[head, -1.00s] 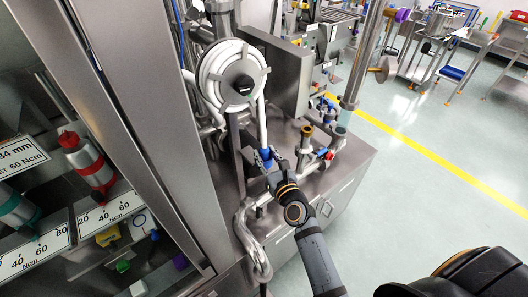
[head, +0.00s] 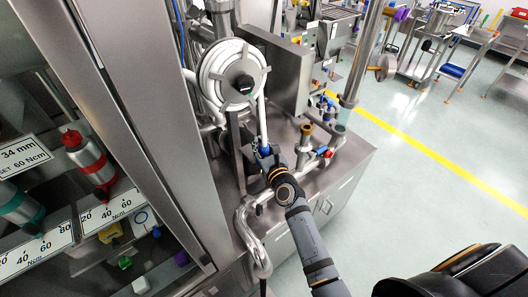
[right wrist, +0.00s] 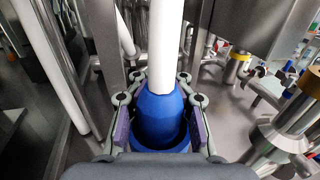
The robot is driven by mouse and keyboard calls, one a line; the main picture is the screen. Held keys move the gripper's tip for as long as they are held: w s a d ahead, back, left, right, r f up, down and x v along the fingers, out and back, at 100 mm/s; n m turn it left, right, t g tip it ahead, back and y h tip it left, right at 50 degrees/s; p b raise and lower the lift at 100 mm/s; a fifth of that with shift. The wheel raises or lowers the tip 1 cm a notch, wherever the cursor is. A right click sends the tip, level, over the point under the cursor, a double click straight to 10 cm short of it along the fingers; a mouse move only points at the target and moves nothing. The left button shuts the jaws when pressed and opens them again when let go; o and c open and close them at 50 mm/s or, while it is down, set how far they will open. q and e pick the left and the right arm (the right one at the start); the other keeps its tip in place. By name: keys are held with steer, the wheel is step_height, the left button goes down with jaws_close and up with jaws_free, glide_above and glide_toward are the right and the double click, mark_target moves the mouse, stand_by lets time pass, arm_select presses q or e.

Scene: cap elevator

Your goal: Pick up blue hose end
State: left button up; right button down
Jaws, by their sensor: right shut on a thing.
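The blue hose end (right wrist: 160,112) hangs at the lower end of a white hose (right wrist: 166,40) in the right wrist view. My right gripper (right wrist: 160,125) has a finger on each side of it and is shut on it. In the head view the blue hose end (head: 265,151) shows just above my right gripper (head: 270,163), partly hidden by it. The white hose runs up to a coiled hose reel (head: 232,75). My left gripper is not in view.
A steel cabinet top (head: 330,165) with pipes and valves surrounds the gripper. A brass-topped pipe fitting (head: 306,135) stands close to its right. A bent steel pipe (head: 245,235) is at lower left. Open floor (head: 430,190) lies to the right.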

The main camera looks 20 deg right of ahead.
stand_by(0.3)
step_height(320, 180, up, 10)
steer(key=p, duration=0.7)
steer(key=shift+p, duration=0.3)
